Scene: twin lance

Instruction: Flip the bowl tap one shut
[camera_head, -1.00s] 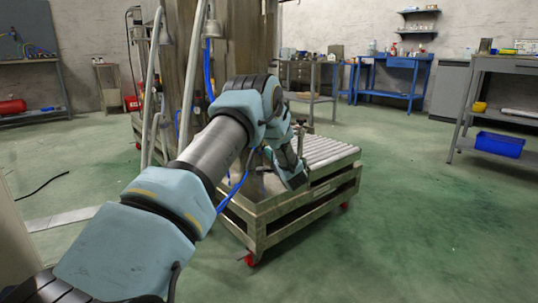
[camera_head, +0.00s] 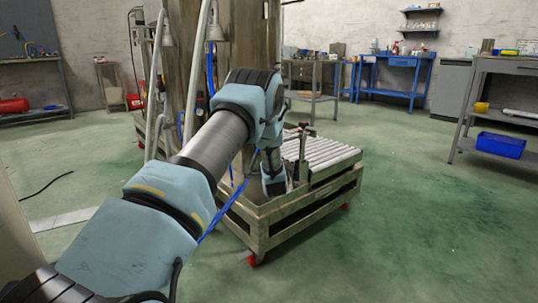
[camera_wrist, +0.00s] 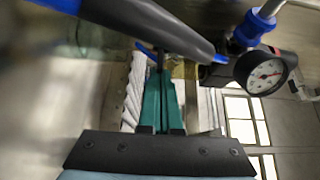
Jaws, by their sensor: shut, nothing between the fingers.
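My gripper (camera_wrist: 160,72) shows in the wrist view as two green fingers side by side, shut and empty. A thick dark bar with a blue end (camera_wrist: 150,28) crosses the upper part of that view, close to the fingertips. A round pressure gauge (camera_wrist: 265,73) with a blue fitting above it sits to the right. I cannot tell which part is bowl tap one. In the head view my forearm hides part of the station, and my wrist points down over the near end of the wheeled cart (camera_head: 300,218); the fingertips are not clear there.
The cart has a roller top (camera_head: 325,152) and an upright post with a crossbar (camera_head: 303,148). A blue hose (camera_head: 225,208) hangs beside my arm. Grey pipes and a tall column (camera_head: 240,40) stand behind. The green floor at right is clear.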

